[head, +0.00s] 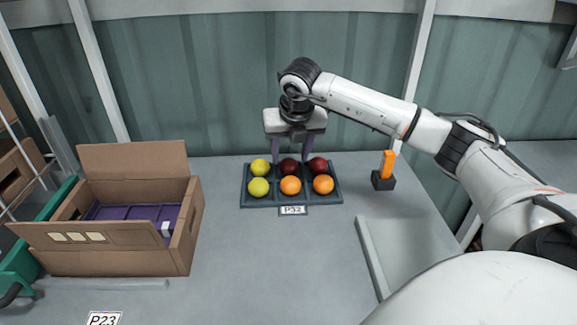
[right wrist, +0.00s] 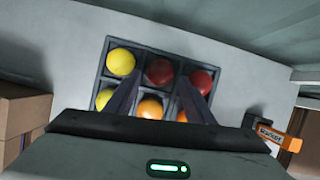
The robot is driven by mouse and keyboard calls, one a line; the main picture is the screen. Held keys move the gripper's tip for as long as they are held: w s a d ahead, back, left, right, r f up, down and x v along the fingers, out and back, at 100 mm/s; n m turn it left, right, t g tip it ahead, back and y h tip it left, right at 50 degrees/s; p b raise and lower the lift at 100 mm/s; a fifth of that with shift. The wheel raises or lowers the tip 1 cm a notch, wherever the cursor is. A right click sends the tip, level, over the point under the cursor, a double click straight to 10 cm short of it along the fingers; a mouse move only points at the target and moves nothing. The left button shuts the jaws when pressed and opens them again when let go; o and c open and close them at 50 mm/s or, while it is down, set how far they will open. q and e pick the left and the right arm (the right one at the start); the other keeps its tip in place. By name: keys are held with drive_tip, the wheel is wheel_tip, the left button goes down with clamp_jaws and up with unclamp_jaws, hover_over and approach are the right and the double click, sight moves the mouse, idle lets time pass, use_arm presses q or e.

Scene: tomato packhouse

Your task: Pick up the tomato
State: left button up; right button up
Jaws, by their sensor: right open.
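A dark tray (head: 248,201) on the grey table holds several tomatoes in two rows. The back row has a yellow tomato (head: 259,167), a dark red middle tomato (head: 290,166) and a dark red right tomato (head: 318,165). The front row has a yellow-green tomato (head: 258,187) and two orange ones, middle (head: 290,185) and right (head: 323,184). My right gripper (head: 291,158) is open and points down at the back row. In the right wrist view its fingers (right wrist: 160,82) appear on either side of the middle column and partly hide the front row. My left gripper is out of view.
An open cardboard box (head: 115,262) with a purple insert (head: 130,212) stands left. An orange-handled tool in a black holder (head: 383,181) stands right of the tray. A label P32 (head: 293,210) is at the tray's front. The table between box and tray is clear.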

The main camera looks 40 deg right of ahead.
sight(289, 160)
drive_tip(key=x, duration=0.3)
drive_tip(key=shift+w+d+f, duration=0.1)
drive_tip(key=shift+f, duration=0.05)
drive_tip(key=c, duration=0.5)
drive_tip(key=shift+c, duration=0.2)
